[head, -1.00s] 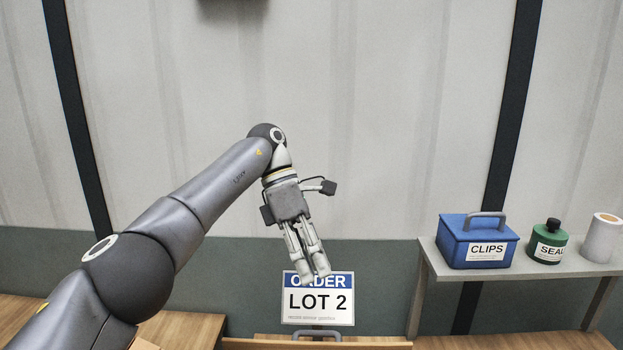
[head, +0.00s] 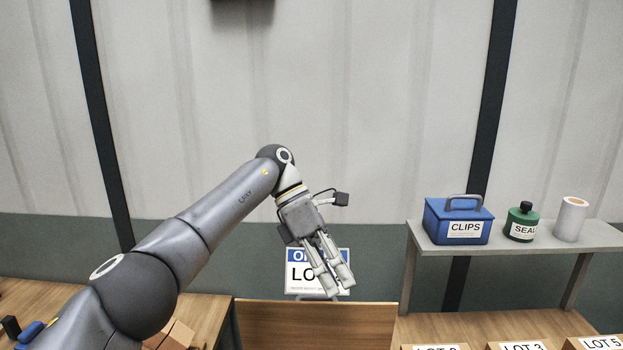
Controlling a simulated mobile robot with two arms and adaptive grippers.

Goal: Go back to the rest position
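My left arm comes in from the lower left and reaches to the middle of the view. Its gripper (head: 341,290) points down and slightly right, in front of a white sign with a blue band (head: 300,272). The gripper's two fingers lie side by side with a narrow gap between them, and nothing shows between them. My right gripper is not in view.
A grey shelf (head: 560,246) at right holds a blue CLIPS box (head: 459,222), a green bottle (head: 522,222) and a white roll (head: 571,219). Below stand a wooden panel (head: 315,325) and labelled LOT boxes (head: 526,346). Brown boxes (head: 175,337) and a blue object (head: 31,331) lie lower left.

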